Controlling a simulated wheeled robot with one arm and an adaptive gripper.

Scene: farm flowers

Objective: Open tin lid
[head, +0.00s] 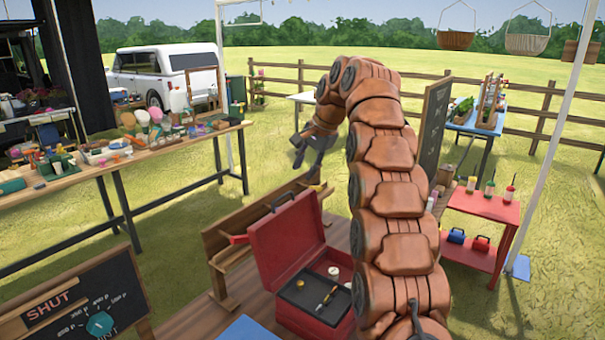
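A red box (333,326), which may be the tin, stands low in the middle of the head view. Its red lid (290,237) is raised and leans back at the rear left. A dark tray (300,291) inside holds a small yellow and dark tool (327,298) and small round pieces. My arm hides the box's right side. My gripper (311,152) hangs above and behind the raised lid, apart from it as seen here. Its dark fingers are small, and their opening is unclear. I see nothing held in it.
A wooden bench (232,217) stands beside and behind the box. A long table (165,150) with many goods is at left. A red table (485,205) with bottles is at right. A chalkboard sign (75,310) stands front left. Open grass lies beyond.

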